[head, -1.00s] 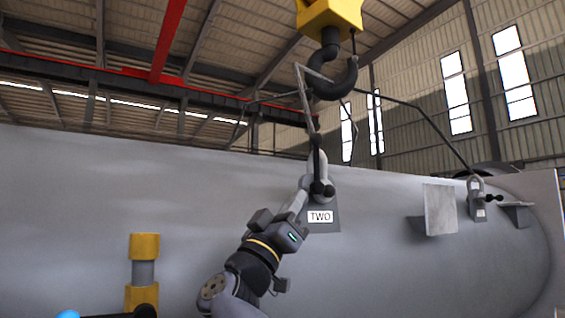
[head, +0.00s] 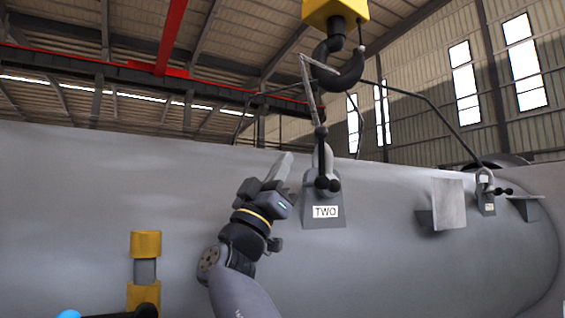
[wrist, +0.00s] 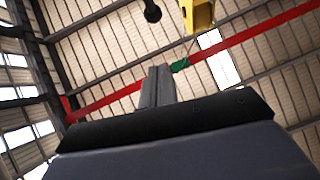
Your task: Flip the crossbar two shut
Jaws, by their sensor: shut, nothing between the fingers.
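The bracket labelled TWO (head: 324,213) stands on the side of the big grey shell, with a pale shackle (head: 329,158) on it. Its black crossbar (head: 321,160) looks upright in front of the shackle, with a ball at the top and dark knobs at the bottom. I cannot tell whether it is latched. My gripper (head: 284,163) is just left of the bracket, pointing up and right, apart from the bar in the picture. In the wrist view its fingers (wrist: 157,84) are together and empty. A black ball (wrist: 152,12) shows beyond them.
A crane hook (head: 345,75) hangs above, with slings running down to the shackle and to a second bracket (head: 486,195) at right. A plate (head: 448,204) juts from the shell between them. A yellow and grey post (head: 145,270) is at lower left.

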